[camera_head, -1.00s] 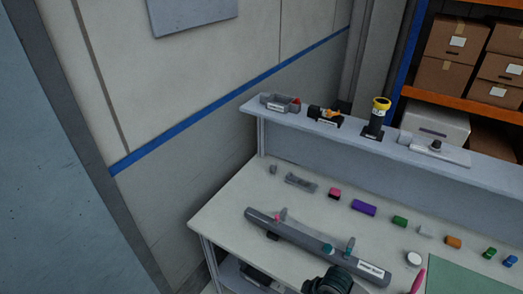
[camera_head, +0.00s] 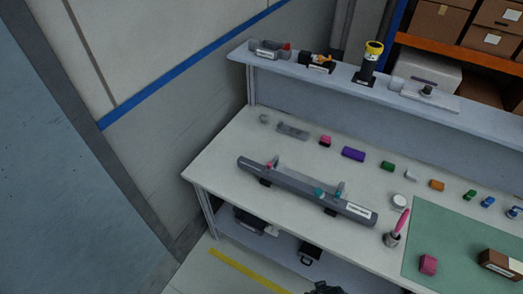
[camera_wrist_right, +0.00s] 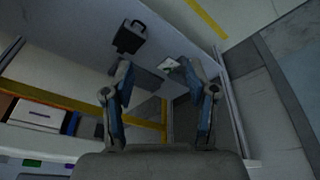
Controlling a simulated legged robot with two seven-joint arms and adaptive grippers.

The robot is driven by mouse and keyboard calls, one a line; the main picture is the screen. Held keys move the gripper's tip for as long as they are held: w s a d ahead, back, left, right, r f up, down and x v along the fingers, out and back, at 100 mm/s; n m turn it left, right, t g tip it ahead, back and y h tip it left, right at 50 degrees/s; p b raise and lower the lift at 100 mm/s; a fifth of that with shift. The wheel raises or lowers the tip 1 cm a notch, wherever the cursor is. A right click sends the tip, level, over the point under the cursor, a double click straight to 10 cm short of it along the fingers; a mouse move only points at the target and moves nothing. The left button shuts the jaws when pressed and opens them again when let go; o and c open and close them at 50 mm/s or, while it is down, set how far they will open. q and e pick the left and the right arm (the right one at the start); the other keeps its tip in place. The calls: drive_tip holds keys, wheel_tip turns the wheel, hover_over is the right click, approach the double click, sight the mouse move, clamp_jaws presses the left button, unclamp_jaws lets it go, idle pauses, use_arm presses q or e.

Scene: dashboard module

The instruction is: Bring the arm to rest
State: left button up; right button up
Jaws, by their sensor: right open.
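My right gripper (camera_wrist_right: 156,70) shows in the right wrist view with its two blue-grey fingers spread apart and nothing between them. Beyond the fingers are a lower shelf, a dark case and the floor. In the head view, only a small dark piece of my arm shows at the bottom edge, in front of the workbench. The long grey dashboard module (camera_head: 305,192) lies on the bench top, with small pink and teal pieces on it and a white label at its right end. My left gripper is in neither view.
The workbench (camera_head: 225,170) carries several small coloured blocks, a pink-handled tool (camera_head: 401,224) and a green mat (camera_head: 435,235). A raised shelf (camera_head: 320,75) along the back holds several devices. A black case (camera_wrist_right: 129,38) sits on the lower shelf. Floor shows in front.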

drive_tip(key=s+f+g, duration=0.1)
drive_tip(key=s+f, duration=0.2)
drive_tip(key=f, duration=0.8)
drive_tip(key=s+f, duration=0.2)
drive_tip(key=f, duration=0.9)
drive_tip(key=s+d+f+g, duration=0.1)
drive_tip(key=s+d+f, duration=0.2)
drive_tip(key=s+f, duration=0.9)
drive_tip(key=s, duration=0.3)
drive_tip(key=shift+s+d+f, duration=0.15)
drive_tip(key=shift+s+f, duration=0.05)
drive_tip(key=shift+s, duration=0.15)
